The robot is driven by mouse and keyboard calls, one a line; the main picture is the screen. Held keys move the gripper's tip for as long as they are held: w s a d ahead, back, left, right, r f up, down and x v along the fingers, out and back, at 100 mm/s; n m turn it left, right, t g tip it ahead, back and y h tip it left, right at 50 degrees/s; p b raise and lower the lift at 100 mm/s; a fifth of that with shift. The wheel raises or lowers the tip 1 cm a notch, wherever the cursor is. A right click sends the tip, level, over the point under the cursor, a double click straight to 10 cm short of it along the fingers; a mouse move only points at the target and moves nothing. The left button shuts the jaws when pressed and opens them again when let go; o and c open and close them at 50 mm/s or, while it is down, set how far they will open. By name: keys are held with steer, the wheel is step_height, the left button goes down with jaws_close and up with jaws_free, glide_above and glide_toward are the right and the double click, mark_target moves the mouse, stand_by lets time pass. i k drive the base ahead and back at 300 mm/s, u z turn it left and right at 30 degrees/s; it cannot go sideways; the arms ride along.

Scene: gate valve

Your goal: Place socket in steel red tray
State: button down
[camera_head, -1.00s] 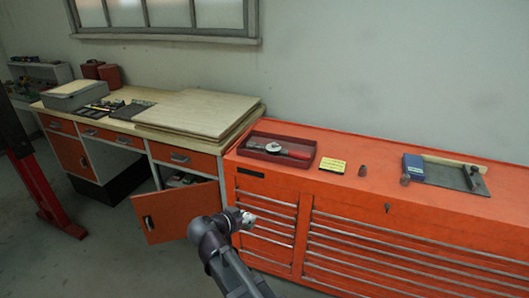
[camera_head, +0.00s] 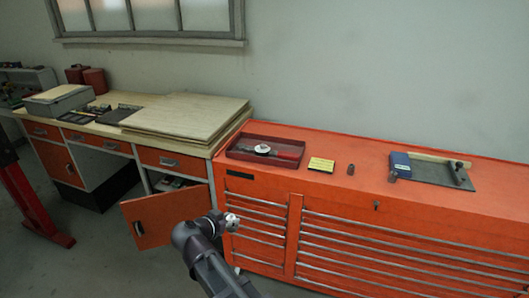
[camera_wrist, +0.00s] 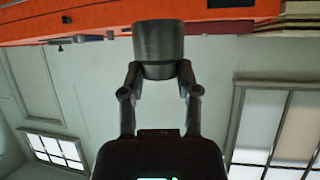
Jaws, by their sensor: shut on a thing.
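The socket (camera_wrist: 158,45) is a dark grey metal cylinder. In the wrist view it sits between the two fingertips of my gripper (camera_wrist: 160,75), which is shut on it. The red steel tray (camera_head: 232,153) lies on the left end of the orange tool chest. It holds a tool with a round pale head and a red handle.
On the orange chest top (camera_head: 330,205) stand a yellow box (camera_head: 321,164), a small dark cylinder (camera_head: 351,169), a blue box (camera_head: 400,163) and a dark plate (camera_head: 435,172). A workbench (camera_head: 185,115) with stacked boards adjoins on the left. Its orange door (camera_head: 158,217) hangs open.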

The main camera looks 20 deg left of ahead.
mark_target(272, 162)
steer(key=z, duration=0.05)
steer(key=i, duration=1)
steer(key=u, duration=0.05)
